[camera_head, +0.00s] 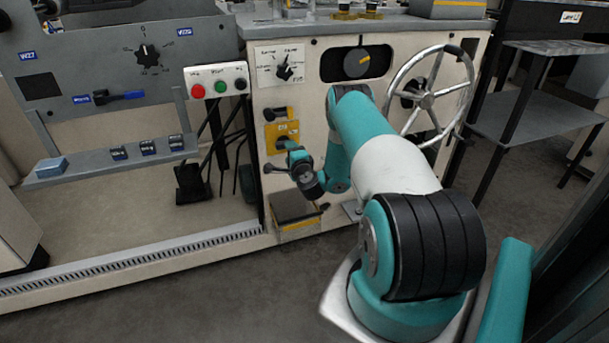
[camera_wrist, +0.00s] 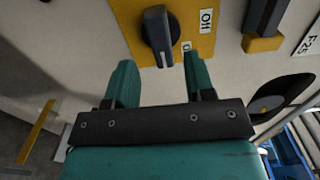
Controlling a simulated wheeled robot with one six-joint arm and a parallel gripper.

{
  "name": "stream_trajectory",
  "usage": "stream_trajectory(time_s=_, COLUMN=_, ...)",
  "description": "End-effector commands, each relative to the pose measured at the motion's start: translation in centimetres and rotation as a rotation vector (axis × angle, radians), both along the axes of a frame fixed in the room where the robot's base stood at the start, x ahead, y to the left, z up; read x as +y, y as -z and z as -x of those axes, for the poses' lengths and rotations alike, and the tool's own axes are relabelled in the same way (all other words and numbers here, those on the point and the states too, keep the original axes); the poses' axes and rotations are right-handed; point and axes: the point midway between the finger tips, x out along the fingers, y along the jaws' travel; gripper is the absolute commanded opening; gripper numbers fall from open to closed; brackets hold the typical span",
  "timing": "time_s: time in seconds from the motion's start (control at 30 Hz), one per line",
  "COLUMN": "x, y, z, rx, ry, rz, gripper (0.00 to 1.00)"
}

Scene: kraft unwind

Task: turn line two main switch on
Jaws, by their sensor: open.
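A dark rotary switch knob (camera_wrist: 158,32) sits on a yellow plate (camera_wrist: 128,22) in the wrist view. Its white mark is at the lower end, near a partly hidden label (camera_wrist: 186,46). An "ON" label (camera_wrist: 206,20) is to the right of the knob. In the head view the yellow plate (camera_head: 291,130) is on the cream machine front, with its lower part behind my gripper. I cannot read the line name.
A black handle on a yellow base (camera_wrist: 264,22) is close by on the right in the wrist view. A selector panel (camera_head: 284,68), a handwheel (camera_head: 427,92) and a button box (camera_head: 218,82) are around the plate. A grey-yellow box (camera_head: 296,212) sits low on the machine.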

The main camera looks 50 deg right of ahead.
Motion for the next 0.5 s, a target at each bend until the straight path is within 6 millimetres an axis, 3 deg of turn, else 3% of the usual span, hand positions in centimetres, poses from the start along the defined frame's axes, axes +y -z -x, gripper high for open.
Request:
stream_trajectory(time_s=0.13, x=0.5, y=0.0, z=1.4, rx=-0.001, ry=0.008, rz=-0.004, gripper=0.49)
stream_trajectory(time_s=0.2, x=0.6, y=-0.9, z=1.5, rx=0.000, ry=0.006, rz=-0.001, gripper=0.49)
stream_trajectory(time_s=0.5, x=1.2, y=-0.9, z=2.5, rx=0.000, ry=0.006, rz=-0.001, gripper=0.49)
